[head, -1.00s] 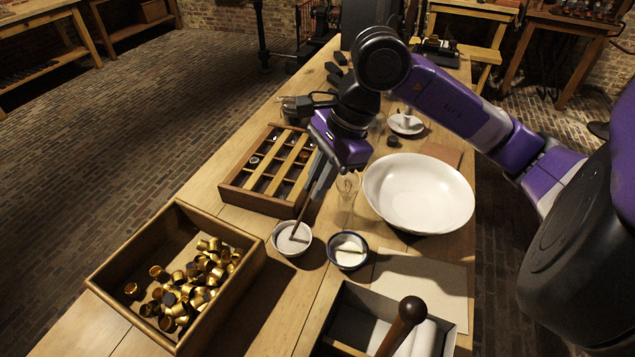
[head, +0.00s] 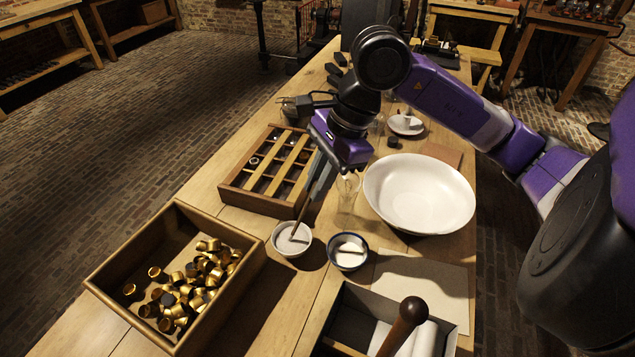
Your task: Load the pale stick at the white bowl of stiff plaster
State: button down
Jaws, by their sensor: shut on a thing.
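The white bowl (head: 279,249) stands on the workbench with pale grey plaster (head: 290,239) in it. My gripper (head: 314,193) is above and slightly right of this bowl, pointing down, shut on a thin stick (head: 300,221). The stick looks brown in this light and slants down to the left. Its lower end is in the white bowl, at the plaster; how deep it sits I cannot tell. A dark-rimmed bowl (head: 347,264) with white contents stands just to the right, with a pale stick (head: 350,249) lying in it.
A wooden box (head: 120,247) of brass caps is at the lower left. A divided wooden tray (head: 233,195) lies behind the white bowl. A large white basin (head: 419,194) stands to the right, beside a clear glass (head: 348,187). A grey tray with a dark-handled tool (head: 408,318) is in front.

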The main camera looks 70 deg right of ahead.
jog(key=shift+r+p, duration=0.85)
jog(key=shift+r, duration=2.65)
